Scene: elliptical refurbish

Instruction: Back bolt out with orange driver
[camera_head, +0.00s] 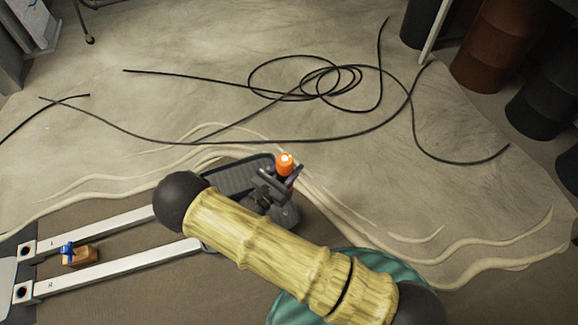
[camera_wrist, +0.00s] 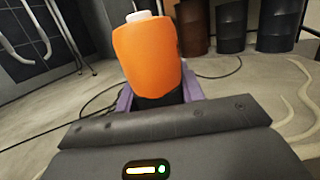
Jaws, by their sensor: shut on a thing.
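The orange driver (camera_head: 285,164) is upright in my gripper (camera_head: 284,183), its handle on top with a pale cap. It also shows large in the wrist view (camera_wrist: 148,55), between the purple fingers of my gripper (camera_wrist: 158,98), which are shut on it. The driver's lower end is hidden behind my gripper in both views. In the head view my gripper is over or beside the dark footplate (camera_head: 228,178) at the end of the rails; I cannot tell its height. I cannot make out a bolt in either view.
Two pale rails, marked L (camera_head: 95,232) and R (camera_head: 120,266), run left from the footplate. A small wooden block (camera_head: 80,258) with a blue piece (camera_head: 67,249) sits between them. Black cables (camera_head: 320,85) lie loose on the floor. Barrels (camera_head: 495,45) stand at the upper right.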

